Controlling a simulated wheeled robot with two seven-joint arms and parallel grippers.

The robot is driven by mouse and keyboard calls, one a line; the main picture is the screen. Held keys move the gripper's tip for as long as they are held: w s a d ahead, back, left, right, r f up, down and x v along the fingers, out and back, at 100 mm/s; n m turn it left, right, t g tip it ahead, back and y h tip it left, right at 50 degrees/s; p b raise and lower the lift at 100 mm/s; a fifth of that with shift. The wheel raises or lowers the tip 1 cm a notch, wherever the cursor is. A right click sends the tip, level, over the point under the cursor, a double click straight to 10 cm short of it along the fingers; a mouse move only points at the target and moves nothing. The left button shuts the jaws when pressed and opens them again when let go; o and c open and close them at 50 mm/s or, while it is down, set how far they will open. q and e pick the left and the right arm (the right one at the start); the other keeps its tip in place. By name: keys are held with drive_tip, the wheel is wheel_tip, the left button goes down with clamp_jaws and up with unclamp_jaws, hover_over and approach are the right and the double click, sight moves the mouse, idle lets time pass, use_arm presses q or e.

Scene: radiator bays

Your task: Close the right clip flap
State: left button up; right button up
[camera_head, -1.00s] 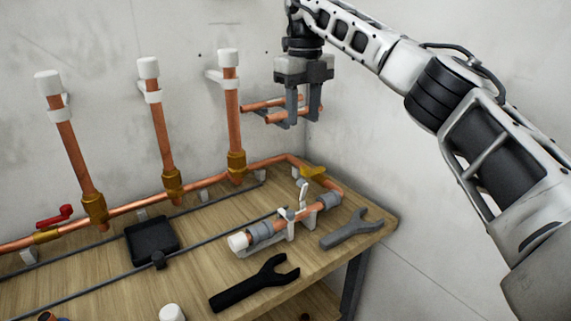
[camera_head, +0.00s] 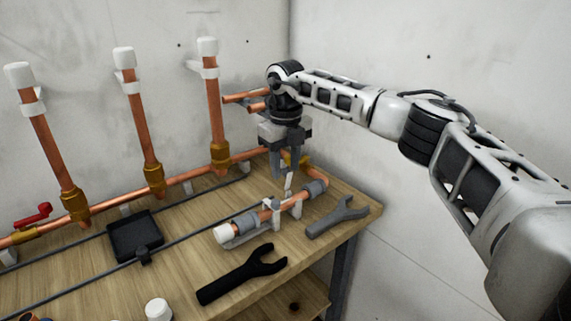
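A short copper pipe with grey sleeves (camera_head: 245,222) and a white end cap (camera_head: 223,234) lies in white clips on the bench. A thin white clip flap (camera_head: 289,182) stands up, open, toward the right side of this pipe. A second white clip part (camera_head: 267,204) shows to its left. My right gripper (camera_head: 287,176) points down with its fingers apart, empty, its tips close above and around the raised flap. I cannot tell whether they touch it. My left gripper is not in view.
A grey wrench (camera_head: 337,217) lies right of the pipe and a black wrench (camera_head: 242,275) in front. A black tray (camera_head: 135,236) sits left. Upright copper pipes (camera_head: 215,115) and a manifold stand behind.

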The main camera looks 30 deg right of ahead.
drive_tip(key=shift+f, duration=0.2)
drive_tip(key=shift+c, duration=0.3)
clamp_jaws()
drive_tip(key=shift+s, duration=0.1)
